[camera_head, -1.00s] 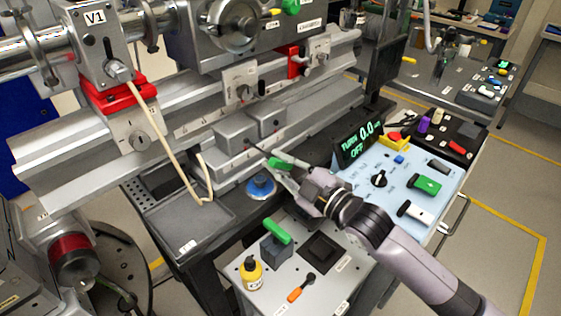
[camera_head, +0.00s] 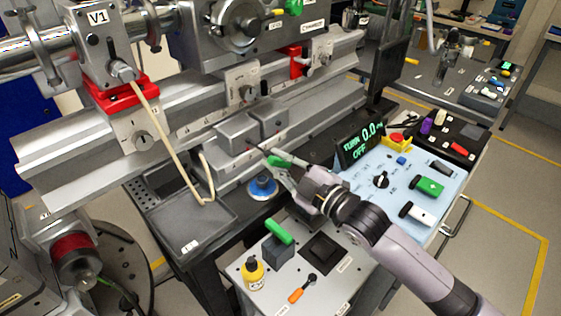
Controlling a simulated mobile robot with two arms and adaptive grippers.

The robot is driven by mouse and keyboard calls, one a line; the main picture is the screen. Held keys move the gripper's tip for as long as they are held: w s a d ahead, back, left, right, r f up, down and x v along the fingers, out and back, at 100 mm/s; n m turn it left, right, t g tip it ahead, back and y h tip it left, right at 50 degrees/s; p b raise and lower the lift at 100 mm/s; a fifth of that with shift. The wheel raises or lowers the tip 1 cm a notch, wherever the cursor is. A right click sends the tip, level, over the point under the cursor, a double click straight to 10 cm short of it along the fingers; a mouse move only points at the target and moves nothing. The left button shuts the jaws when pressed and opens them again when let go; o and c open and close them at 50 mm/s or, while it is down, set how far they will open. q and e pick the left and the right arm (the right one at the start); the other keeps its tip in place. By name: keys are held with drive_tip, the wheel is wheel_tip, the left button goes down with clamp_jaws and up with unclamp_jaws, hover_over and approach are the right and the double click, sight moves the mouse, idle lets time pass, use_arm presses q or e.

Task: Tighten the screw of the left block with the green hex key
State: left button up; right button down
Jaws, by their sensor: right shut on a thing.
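The left block (camera_head: 235,133) is a grey block on the rail's front ledge, beside a similar right block (camera_head: 268,119). My right gripper (camera_head: 284,165) is shut on the green hex key (camera_head: 279,161), in front of the blocks. The key's thin dark shaft points left and up to the left block's front face. Whether its tip sits in the screw is too small to tell, and the screw itself cannot be made out. A display (camera_head: 361,145) reads "TURN 0.0" and "OFF". My left gripper is not in view.
A blue round item (camera_head: 262,187) stands below the key. A cream cable (camera_head: 171,140) hangs left of the blocks. The front tray (camera_head: 328,283) holds a green-handled item (camera_head: 279,232), a yellow bottle (camera_head: 253,272) and an orange tool (camera_head: 297,294). A light-blue control panel (camera_head: 389,195) lies right.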

drive_tip(key=shift+r+m+p, duration=0.1)
drive_tip(key=shift+m+p, duration=0.2)
drive_tip(key=shift+p, duration=0.05)
drive_tip(key=shift+r+m+p, duration=0.1)
drive_tip(key=shift+m+p, duration=0.8)
drive_tip(key=shift+m, duration=0.6)
drive_tip(key=shift+f+m, duration=0.2)
drive_tip(key=shift+m, duration=0.1)
drive_tip(key=shift+p, duration=0.3)
